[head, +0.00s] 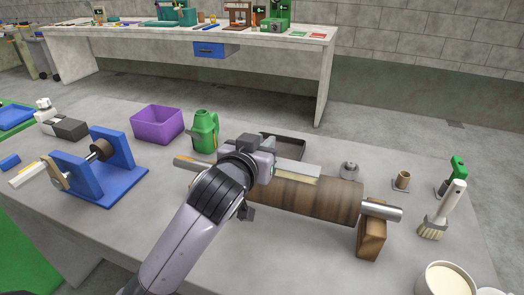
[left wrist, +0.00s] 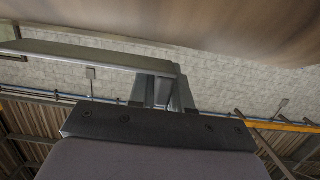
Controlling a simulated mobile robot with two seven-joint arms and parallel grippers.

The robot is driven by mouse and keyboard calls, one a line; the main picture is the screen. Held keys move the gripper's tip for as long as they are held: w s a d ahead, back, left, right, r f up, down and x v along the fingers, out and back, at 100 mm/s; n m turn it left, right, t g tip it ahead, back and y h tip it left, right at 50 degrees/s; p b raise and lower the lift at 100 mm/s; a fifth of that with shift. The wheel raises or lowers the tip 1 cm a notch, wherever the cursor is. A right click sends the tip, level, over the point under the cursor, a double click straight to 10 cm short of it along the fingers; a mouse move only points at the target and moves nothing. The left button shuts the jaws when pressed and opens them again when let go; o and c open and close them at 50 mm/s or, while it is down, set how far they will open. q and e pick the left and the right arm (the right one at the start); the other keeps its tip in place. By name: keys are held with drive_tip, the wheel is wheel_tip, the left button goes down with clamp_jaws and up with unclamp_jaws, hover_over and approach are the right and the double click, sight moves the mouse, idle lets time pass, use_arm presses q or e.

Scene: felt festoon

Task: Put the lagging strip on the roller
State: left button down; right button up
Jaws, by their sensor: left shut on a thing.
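The roller (head: 320,198) is a thick brown cylinder with metal shaft ends, lying level across a wooden stand (head: 371,238) at its right end. My left gripper (head: 270,163) is at the roller's upper left part, shut on the lagging strip (head: 298,170), a flat pale grey-green piece with a cream edge. The strip lies along the roller's top far side; whether it touches is hard to tell. In the left wrist view the strip (left wrist: 85,55) shows as a grey slab under the brown roller (left wrist: 220,22). My arm hides the roller's left part. The right gripper is out of view.
A blue stand with a small roller (head: 125,185), a purple bin (head: 157,124) and a green jug (head: 204,132) are on the left. A black tray (head: 290,142) lies behind.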

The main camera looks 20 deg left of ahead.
use_arm(q)
drive_tip(key=shift+f, duration=0.7)
drive_tip(key=c, duration=1.1)
unclamp_jaws()
drive_tip(key=shift+f, duration=0.1)
drive_tip(key=shift+o, duration=0.2)
drive_tip(key=s+r, duration=0.2)
drive_tip(key=s, duration=0.9)
drive_tip(key=shift+s+a+r, duration=0.2)
drive_tip(key=shift+s+r, duration=0.15)
drive_tip(key=shift+s, duration=0.05)
